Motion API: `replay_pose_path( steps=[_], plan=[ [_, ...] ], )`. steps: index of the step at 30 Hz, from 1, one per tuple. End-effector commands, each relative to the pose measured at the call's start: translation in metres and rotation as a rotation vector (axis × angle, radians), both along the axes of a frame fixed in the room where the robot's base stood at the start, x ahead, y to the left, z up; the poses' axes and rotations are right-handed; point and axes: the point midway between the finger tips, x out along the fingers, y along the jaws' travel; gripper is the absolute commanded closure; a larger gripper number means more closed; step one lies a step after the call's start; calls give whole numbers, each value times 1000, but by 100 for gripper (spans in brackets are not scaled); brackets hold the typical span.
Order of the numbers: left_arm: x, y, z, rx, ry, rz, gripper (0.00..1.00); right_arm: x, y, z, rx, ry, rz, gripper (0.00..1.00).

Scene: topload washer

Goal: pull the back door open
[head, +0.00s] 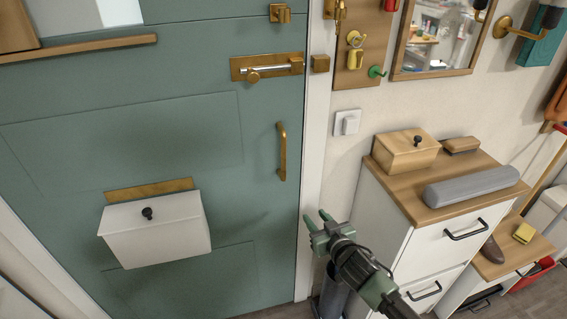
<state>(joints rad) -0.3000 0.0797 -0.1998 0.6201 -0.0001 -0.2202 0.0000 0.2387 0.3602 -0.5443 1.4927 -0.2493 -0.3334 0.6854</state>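The back door (240,215) is a large teal panel at the left and middle of the head view; it looks shut against the white frame (315,150). A vertical brass pull handle (281,150) is near its right edge. Above it is a brass slide bolt (265,68) with a separate brass keep (320,63) on the frame; no rod shows across the gap between them. My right gripper (315,216) is below and right of the handle, in front of the frame, apart from the handle. Its green fingers are spread and empty. My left gripper is out of view.
A white box (155,232) with a black knob sticks out from the door's lower part. Right of my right gripper stands a white cabinet (440,250) with a wooden top, bearing a wooden box (405,155) and a grey roll (470,187). Dark floor shows at the bottom.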

Motion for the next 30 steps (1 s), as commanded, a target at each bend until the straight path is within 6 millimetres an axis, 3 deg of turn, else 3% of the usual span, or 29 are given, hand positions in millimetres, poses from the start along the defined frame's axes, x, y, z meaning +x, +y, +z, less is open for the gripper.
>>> replay_pose_path(
  steps=[1, 3, 6, 9, 14, 30],
  plan=[
    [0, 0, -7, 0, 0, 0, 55, 9, 12, 35, 20, -67, 26, 64],
    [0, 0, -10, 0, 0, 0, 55, 14, 27, 77, 52, -137, 55, 64],
    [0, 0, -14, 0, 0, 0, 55, 13, 43, 123, 89, -212, 93, 64],
    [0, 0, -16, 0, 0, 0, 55, 10, 54, 152, 112, -258, 118, 64],
    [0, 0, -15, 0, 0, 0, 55, 13, 61, 167, 127, -280, 132, 64],
    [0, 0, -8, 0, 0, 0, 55, 76, 87, 166, 126, -278, 130, 64]
  ],
)
